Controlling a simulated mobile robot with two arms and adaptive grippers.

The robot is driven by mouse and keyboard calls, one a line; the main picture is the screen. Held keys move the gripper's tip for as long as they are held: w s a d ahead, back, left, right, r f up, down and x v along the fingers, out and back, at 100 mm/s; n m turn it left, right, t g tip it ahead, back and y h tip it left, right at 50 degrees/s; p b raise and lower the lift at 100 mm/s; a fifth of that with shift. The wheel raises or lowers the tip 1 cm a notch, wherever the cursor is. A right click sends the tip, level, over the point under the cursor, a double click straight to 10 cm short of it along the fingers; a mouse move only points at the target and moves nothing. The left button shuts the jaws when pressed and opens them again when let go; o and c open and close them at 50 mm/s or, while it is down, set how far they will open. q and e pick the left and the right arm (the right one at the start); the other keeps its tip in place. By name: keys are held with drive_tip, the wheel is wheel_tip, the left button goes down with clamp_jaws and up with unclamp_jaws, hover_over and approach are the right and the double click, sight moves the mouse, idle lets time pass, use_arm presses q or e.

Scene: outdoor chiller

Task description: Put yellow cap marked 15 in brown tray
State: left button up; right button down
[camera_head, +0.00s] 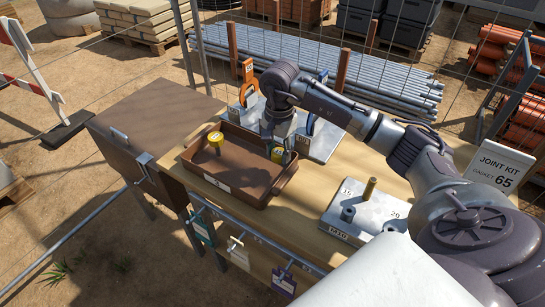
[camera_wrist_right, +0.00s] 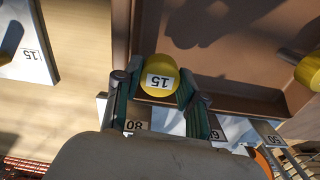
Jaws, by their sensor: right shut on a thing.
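The brown tray (camera_head: 240,176) stands on the wooden table. My right gripper (camera_head: 279,148) is at the tray's right rear corner, its fingers pointing down. It is shut on the yellow cap marked 15 (camera_wrist_right: 158,76), which sits between its two fingertips in the right wrist view. The cap also shows as a small yellow patch in the head view (camera_head: 278,154). I cannot tell whether it touches the tray floor (camera_wrist_right: 240,75). Another yellow cap (camera_head: 215,139) stands in the tray's left part and shows at the wrist view's right edge (camera_wrist_right: 311,71). My left gripper is not in view.
A grey metal block (camera_head: 345,228) with pegs and numbers 15 and 20 stands right of the tray. Grey plates with orange and blue parts (camera_head: 248,80) stand behind it. Tags (camera_head: 238,250) hang at the table's front. A JOINT KIT sign (camera_head: 496,167) stands at the right.

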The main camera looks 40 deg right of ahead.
sight(274, 169)
drive_tip(key=shift+w+a+f, duration=0.35)
drive_tip(key=shift+w+f, duration=0.05)
drive_tip(key=shift+w, duration=0.15)
wheel_tip(274, 169, down, 3)
drive_tip(key=shift+f+p, duration=0.15)
drive_tip(key=shift+p, duration=0.55)
drive_tip(key=shift+f, duration=0.3)
drive_tip(key=shift+f, duration=0.1)
drive_tip(key=shift+f, duration=0.15)
drive_tip(key=c, duration=0.9)
unclamp_jaws()
drive_tip(key=shift+c, duration=0.2)
